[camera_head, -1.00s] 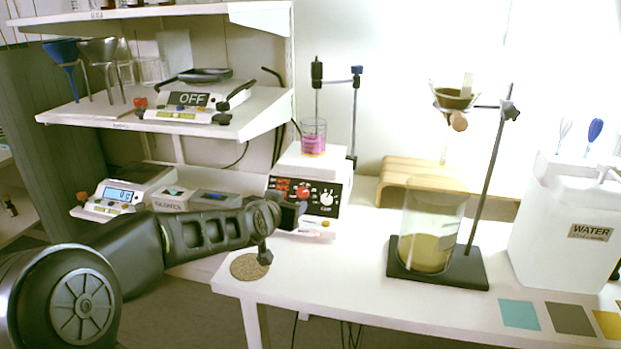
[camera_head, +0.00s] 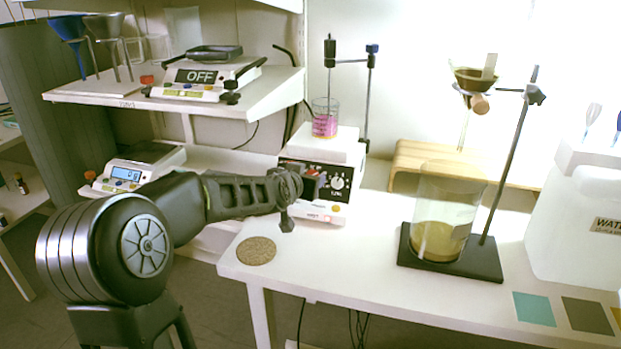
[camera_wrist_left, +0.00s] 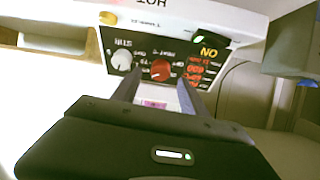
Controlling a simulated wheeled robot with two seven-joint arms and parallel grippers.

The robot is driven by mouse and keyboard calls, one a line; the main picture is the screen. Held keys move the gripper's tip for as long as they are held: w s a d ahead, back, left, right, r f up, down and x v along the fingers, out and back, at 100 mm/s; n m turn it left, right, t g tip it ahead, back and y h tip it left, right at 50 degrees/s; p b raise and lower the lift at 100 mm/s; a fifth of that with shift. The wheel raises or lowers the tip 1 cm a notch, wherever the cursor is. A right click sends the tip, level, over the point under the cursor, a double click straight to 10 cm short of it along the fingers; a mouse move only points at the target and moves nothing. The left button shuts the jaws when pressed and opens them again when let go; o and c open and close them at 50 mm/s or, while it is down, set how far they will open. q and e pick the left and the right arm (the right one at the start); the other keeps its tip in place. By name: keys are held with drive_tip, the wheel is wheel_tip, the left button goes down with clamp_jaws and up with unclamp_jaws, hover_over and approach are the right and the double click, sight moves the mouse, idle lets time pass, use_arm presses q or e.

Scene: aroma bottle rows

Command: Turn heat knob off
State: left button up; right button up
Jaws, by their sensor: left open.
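The hot plate (camera_head: 330,146) stands on the white table, with a beaker of pink liquid (camera_head: 325,118) on top. Its black front panel has a white knob (camera_head: 338,183). In the left wrist view the panel appears upside down, with the red knob (camera_wrist_left: 160,70), the white knob (camera_wrist_left: 122,61), red digits and a lit ON label (camera_wrist_left: 209,52). My left gripper (camera_wrist_left: 159,80) is open in front of the panel, its fingertips on either side of the red knob; contact cannot be told. In the head view my arm hides the red knob. My right gripper is not in view.
A stand (camera_head: 476,262) with a beaker of brownish liquid (camera_head: 437,240) is right of the hot plate. A round cork mat (camera_head: 256,250) lies near the table's front left corner. A scale (camera_head: 125,176) is at left, below a shelf with a device reading OFF (camera_head: 200,78).

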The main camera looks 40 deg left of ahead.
use_arm(q)
drive_tip(key=shift+x, duration=1.5)
drive_tip(key=shift+c, duration=0.4)
clamp_jaws()
